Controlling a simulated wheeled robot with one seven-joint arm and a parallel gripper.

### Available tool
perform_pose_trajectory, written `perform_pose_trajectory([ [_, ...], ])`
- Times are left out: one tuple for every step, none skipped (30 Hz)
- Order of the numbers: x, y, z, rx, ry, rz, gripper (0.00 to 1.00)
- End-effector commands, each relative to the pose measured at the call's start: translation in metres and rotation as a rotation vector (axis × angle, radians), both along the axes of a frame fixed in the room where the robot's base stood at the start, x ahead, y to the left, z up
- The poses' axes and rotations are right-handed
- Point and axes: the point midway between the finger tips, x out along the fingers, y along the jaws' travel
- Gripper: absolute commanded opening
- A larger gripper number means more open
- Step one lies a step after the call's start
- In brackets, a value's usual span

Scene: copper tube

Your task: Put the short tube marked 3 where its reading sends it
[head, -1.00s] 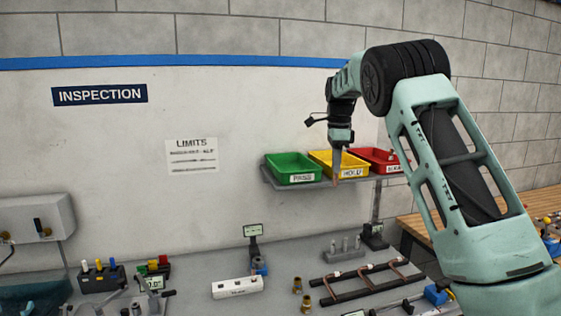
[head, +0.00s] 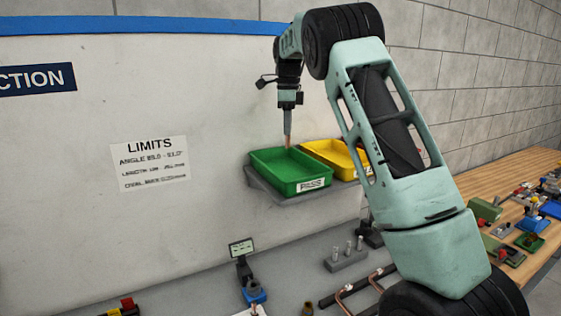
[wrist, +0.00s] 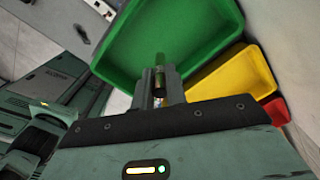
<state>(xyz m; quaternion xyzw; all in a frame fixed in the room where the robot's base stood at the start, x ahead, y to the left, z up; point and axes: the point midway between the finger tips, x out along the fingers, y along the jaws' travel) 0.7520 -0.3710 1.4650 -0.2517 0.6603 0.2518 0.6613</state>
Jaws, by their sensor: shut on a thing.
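My gripper (head: 287,136) points down over the back of the green bin (head: 262,178), which is labelled PASS. It is shut on the short tube (head: 287,147), a small coppery piece showing just below the fingertips. In the wrist view the tube (wrist: 160,60) is between the fingers, with the green bin (wrist: 205,40) beneath it. I cannot read a mark on the tube, and the fingers hide part of it. Whether its lower end is below the bin's rim is hard to tell. The yellow bin (head: 328,150) stands right of the green one, partly behind my arm.
A red bin (wrist: 277,110) sits beyond the yellow one in the wrist view. The bins stand on a grey shelf (head: 262,190). A LIMITS sheet (head: 150,163) hangs on the wall. A small display (head: 241,248) and a pegged block (head: 346,255) stand on the bench below.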

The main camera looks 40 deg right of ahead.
Motion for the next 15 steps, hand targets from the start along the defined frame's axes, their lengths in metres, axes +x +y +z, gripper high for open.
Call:
perform_pose_trajectory([
  [-0.001, 0.001, -0.007, 0.002, 0.005, 0.0, 0.0],
  [-0.001, 0.001, -0.012, 0.003, 0.005, 0.0, 0.0],
  [-0.001, 0.001, -0.019, 0.003, 0.005, 0.0, 0.0],
  [-0.001, 0.001, -0.024, 0.002, 0.005, 0.0, 0.0],
  [-0.001, 0.001, -0.028, 0.002, 0.005, 0.001, 0.0],
  [-0.001, 0.001, -0.033, 0.002, 0.005, 0.001, 0.0],
  [-0.001, 0.001, -0.036, 0.002, 0.004, 0.001, 0.0],
  [0.0, 0.001, -0.039, 0.002, 0.003, 0.001, 0.0],
  [0.0, 0.001, -0.042, 0.002, 0.003, 0.001, 0.0],
  [-0.001, 0.001, -0.045, 0.002, 0.003, 0.001, 0.0],
  [-0.001, 0.001, -0.048, 0.002, 0.003, 0.002, 0.0],
  [-0.001, 0.001, -0.054, 0.002, 0.005, 0.002, 0.0],
  [-0.001, 0.001, -0.058, 0.003, 0.005, 0.002, 0.0],
  [-0.001, 0.001, -0.062, 0.002, 0.005, 0.001, 0.0],
  [-0.001, 0.001, -0.069, 0.002, 0.006, 0.001, 0.0],
])
